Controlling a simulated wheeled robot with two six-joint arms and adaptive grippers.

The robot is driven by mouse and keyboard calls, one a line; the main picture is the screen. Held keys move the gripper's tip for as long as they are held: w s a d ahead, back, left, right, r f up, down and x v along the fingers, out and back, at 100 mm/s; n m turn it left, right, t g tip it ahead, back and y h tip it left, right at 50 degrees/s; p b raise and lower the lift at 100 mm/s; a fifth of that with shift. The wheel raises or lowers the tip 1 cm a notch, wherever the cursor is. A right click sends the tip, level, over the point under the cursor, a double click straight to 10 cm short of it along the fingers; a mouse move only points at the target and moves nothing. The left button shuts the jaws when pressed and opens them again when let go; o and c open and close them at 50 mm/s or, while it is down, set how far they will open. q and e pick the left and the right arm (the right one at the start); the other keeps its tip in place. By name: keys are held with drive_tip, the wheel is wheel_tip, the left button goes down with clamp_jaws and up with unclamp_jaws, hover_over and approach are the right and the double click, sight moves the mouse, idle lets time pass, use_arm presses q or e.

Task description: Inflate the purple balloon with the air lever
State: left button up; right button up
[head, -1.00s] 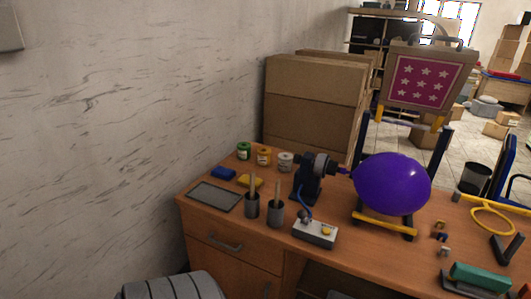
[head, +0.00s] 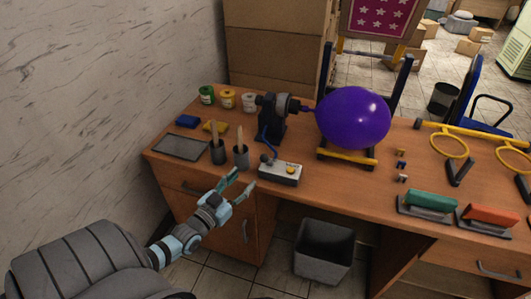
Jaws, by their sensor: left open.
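The purple balloon (head: 352,118) is large and round. It sits above a stand with a yellow front bar (head: 346,157) and joins the nozzle of a dark pump (head: 273,117) on its left. A blue hose runs from the pump to a light control box (head: 280,173) with a small dark lever (head: 266,159) at its left and an orange-yellow button. My left gripper (head: 241,185) is open and empty, in front of the desk edge, left of and nearer than the control box. It touches nothing that I can make out. My right gripper is not in view.
Two cups with brush handles (head: 240,157) stand close behind my left gripper. Paint jars (head: 228,98), sponges and a grey tray (head: 181,147) are at the left. Green (head: 431,201) and red-orange squeegee-like pieces lie at the right. A grey bin (head: 323,251) stands below the desk.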

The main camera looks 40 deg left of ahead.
sight(265, 158)
use_arm(q)
drive_tip(key=w+b, duration=0.3)
drive_tip(key=w, duration=0.1)
drive_tip(key=w+f+b, duration=0.1)
drive_tip(key=w+b, duration=0.2)
drive_tip(key=w, duration=0.1)
drive_tip(key=w+a+b, duration=0.1)
drive_tip(key=w+b, duration=0.2)
drive_tip(key=w, duration=0.1)
drive_tip(key=shift+w+a+f, duration=0.1)
drive_tip(key=shift+w+f, duration=0.1)
drive_tip(key=shift+w, duration=0.1)
drive_tip(key=shift+w+r+b, duration=0.15)
drive_tip(key=shift+w+b, duration=0.05)
drive_tip(key=shift+b, duration=0.25)
drive_tip(key=shift+r, duration=0.3)
drive_tip(key=shift+c, duration=0.5)
clamp_jaws()
